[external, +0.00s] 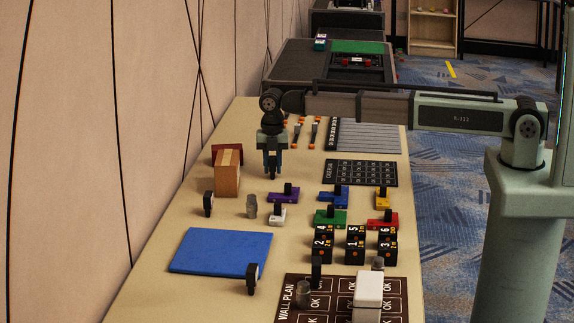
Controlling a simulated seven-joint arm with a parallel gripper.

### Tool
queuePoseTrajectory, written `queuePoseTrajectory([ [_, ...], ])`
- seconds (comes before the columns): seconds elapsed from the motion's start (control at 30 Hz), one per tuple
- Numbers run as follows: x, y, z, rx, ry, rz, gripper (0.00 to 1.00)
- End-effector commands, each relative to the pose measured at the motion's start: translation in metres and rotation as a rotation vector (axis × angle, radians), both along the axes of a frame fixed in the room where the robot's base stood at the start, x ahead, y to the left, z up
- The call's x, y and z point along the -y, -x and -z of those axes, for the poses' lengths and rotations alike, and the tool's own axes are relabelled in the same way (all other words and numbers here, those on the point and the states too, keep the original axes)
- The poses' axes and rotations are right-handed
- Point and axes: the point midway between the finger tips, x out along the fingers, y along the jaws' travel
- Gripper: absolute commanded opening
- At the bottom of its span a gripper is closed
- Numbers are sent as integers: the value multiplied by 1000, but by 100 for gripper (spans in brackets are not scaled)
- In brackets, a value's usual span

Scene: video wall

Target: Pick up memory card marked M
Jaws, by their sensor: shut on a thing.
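My gripper (273,170) points straight down over the far part of the tan table, just right of a brown cardboard box. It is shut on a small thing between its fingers. That thing is too small and dark to identify, and no letter M can be read on it. Several small coloured pieces with black upright handles stand in front of the gripper: purple (283,194), blue (334,197), yellow (382,199), white (277,216), green (330,218) and red (382,220). No marking on them can be read.
The cardboard box (228,178) stands close left of the gripper. Several black numbered blocks (356,246), a blue mat (221,251) and a wall plan board (290,285) lie nearer. A dark chart (360,172) and orange-tipped items (315,132) lie to the right. The wall borders the left.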

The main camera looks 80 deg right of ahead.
Motion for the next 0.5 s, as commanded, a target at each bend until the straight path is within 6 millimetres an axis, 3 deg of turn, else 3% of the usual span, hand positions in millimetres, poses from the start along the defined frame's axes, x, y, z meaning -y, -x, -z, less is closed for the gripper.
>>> queuePoseTrajectory([
  [0.23,0,0,0,0,0,0,0],
  [0.5,0,0,-2,0,0,0,0],
])
